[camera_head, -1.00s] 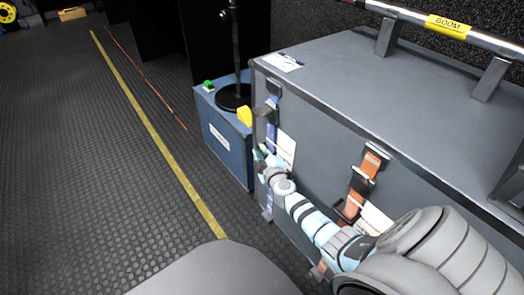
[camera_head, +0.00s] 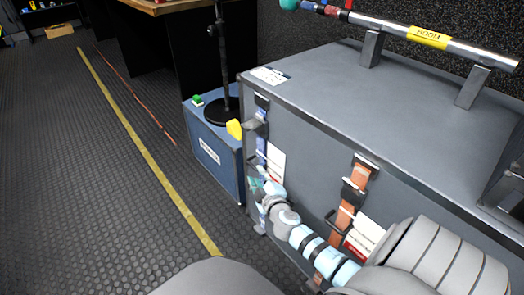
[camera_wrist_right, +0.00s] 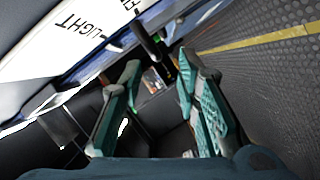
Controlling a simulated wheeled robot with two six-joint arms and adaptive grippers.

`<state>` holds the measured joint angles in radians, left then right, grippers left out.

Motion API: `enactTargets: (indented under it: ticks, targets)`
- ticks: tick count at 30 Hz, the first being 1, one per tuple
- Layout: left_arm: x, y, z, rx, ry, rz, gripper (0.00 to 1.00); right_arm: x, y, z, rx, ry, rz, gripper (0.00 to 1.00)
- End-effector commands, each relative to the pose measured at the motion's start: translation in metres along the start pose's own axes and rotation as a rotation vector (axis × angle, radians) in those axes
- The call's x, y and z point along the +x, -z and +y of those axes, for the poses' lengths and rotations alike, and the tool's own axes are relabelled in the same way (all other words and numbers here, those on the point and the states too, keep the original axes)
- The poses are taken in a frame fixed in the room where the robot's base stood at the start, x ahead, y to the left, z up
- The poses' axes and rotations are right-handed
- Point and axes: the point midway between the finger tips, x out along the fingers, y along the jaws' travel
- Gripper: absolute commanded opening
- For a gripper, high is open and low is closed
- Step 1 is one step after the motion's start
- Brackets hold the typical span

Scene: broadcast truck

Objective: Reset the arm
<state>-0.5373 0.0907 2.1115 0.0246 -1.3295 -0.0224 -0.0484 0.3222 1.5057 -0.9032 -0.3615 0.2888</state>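My right arm comes in from the lower right in the head view, and its gripper (camera_head: 262,187) is low beside the front face of the large grey case (camera_head: 400,95), near the blue strap (camera_head: 261,147). I cannot tell whether it touches the case. In the right wrist view the two teal-padded fingers of the right gripper (camera_wrist_right: 159,62) stand apart with nothing held between them. My left gripper is not in view.
A blue box (camera_head: 215,150) with a black stand (camera_head: 222,70) stands left of the case. An orange strap (camera_head: 345,215) hangs on the case front. A boom pole (camera_head: 430,38) lies across supports on top.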

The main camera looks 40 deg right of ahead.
Motion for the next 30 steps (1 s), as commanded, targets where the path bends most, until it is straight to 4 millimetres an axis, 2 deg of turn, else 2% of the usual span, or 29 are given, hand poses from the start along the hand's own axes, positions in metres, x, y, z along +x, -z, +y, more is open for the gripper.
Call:
enactTargets:
  ticks: [3, 7, 24, 26, 28, 29, 30]
  targets:
    - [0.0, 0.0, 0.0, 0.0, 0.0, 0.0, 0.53, -0.03, -0.001, -0.001, -0.001, 0.003, 0.0, 0.3]
    - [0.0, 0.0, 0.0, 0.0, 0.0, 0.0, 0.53, -0.048, 0.0, 0.0, 0.0, 0.001, 0.0, 0.3]
    - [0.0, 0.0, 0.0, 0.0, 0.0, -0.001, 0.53, -0.05, 0.0, 0.0, -0.005, -0.001, -0.001, 0.3]
    - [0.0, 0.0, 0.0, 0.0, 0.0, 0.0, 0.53, -0.051, -0.008, 0.001, -0.014, -0.005, -0.035, 0.3]
    - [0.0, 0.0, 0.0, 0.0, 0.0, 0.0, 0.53, -0.054, -0.027, 0.002, 0.03, 0.003, -0.145, 0.3]
    - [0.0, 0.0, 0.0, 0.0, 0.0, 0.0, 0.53, -0.059, -0.036, -0.002, 0.078, 0.024, -0.213, 0.3]
    - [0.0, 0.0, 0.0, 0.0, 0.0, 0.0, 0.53, -0.074, -0.051, -0.019, 0.156, 0.086, -0.323, 0.3]
